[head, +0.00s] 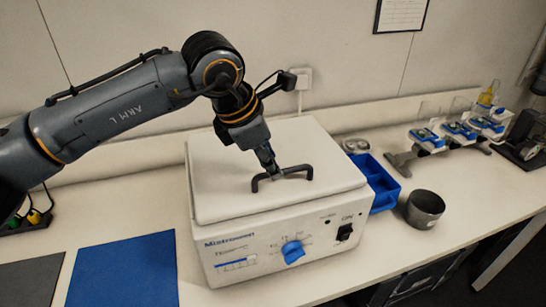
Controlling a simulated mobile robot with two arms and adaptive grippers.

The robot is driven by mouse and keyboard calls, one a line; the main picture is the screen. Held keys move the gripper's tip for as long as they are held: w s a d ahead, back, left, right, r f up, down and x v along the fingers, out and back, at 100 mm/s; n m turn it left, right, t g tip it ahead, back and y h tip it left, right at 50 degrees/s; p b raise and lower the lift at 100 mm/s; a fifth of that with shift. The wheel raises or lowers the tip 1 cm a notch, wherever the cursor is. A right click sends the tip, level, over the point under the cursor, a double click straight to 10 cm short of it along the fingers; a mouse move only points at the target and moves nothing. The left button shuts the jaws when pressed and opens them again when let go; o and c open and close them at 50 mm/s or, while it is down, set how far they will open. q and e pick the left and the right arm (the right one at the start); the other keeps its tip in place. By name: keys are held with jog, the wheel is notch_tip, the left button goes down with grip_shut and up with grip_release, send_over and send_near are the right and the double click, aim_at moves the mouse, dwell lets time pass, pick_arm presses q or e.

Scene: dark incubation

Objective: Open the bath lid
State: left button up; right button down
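The water bath (270,259) is a white box with a blue dial (293,252) and a switch on its front, standing on the bench. Its flat white lid (222,186) lies closed on top, with a dark bar handle (308,170) in the middle. My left gripper (272,170) points down at the handle, its fingertips at the handle's left-middle part. The fingers are small and dark, and I cannot tell whether they are closed on the bar. My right gripper is not in view.
A blue bin (378,183) and a grey bowl (424,208) stand close to the bath's right side. Small devices (428,138) stand further right. A blue mat (124,273) lies to the left. A wall socket (301,79) is behind.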

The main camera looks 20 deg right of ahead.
pick_arm(q)
jog(key=shift+x, duration=1.2)
grip_shut()
